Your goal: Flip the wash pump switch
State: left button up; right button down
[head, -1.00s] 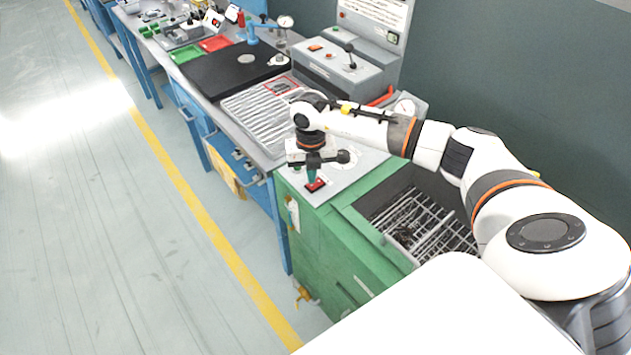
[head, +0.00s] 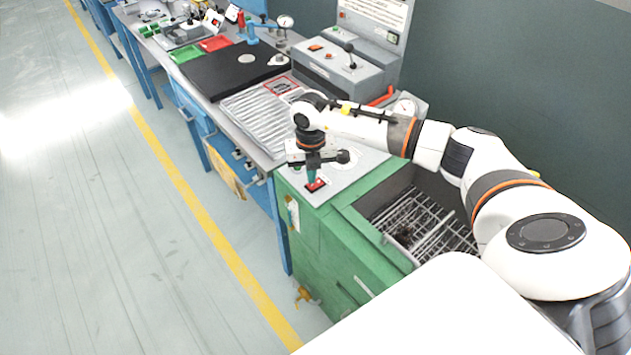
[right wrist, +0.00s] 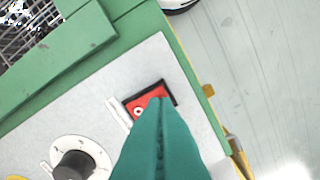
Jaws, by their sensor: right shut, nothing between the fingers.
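The wash pump switch is a red rocker in a black frame; it shows in the right wrist view (right wrist: 140,102) and in the head view (head: 319,186). It is set in the light grey panel on top of the green washer cabinet, near its front edge. My right gripper (head: 311,183) points down with its teal fingers shut and empty. In the right wrist view its fingertips (right wrist: 157,100) overlap the rocker and hide part of it. I cannot tell whether they touch it. My left gripper is not in view.
A black knob (right wrist: 74,164) on a white round plate stands on the same panel. The open wash basin (head: 420,215) with a wire rack lies to the right. A ribbed grey tray (head: 255,115) is beyond the panel. The floor at left is clear.

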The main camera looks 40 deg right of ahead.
jog(key=shift+f+b, duration=0.7)
jog(key=shift+f, duration=0.2)
dwell(0.8)
jog(key=shift+r+p, duration=2.5)
jog(key=shift+r, duration=1.05)
